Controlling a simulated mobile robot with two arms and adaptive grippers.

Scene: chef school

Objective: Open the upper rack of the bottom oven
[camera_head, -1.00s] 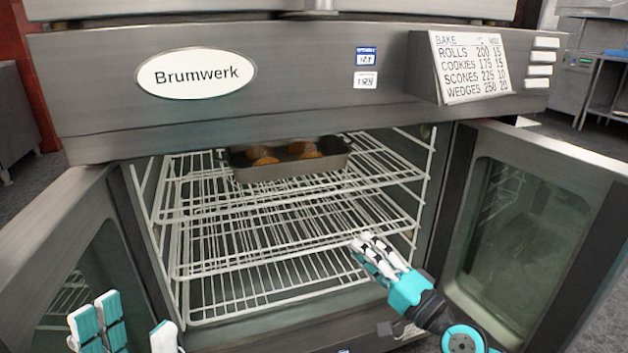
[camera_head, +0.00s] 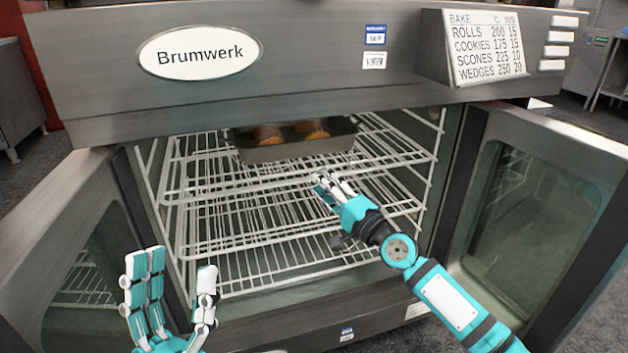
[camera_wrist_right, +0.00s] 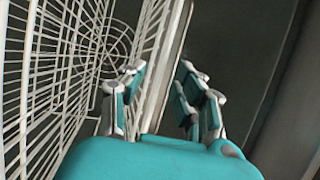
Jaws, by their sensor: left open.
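The bottom oven (camera_head: 290,100) stands open with both doors swung outward. Its white wire upper rack (camera_head: 205,180) is inside and holds a dark baking tin. My right gripper (camera_head: 325,183) is at the front rail of this rack, right of its middle. In the right wrist view the right gripper's fingers (camera_wrist_right: 160,95) are spread apart, with a white rail running between them; contact cannot be told. My left gripper (camera_head: 178,280) is open and empty, low at the front left before the oven.
The baking tin (camera_head: 300,150) holds browned food. A lower wire rack (camera_head: 250,240) lies below. The left door (camera_head: 65,230) and right door (camera_head: 540,190) flank the opening. A settings card (camera_head: 486,45) is on the panel above.

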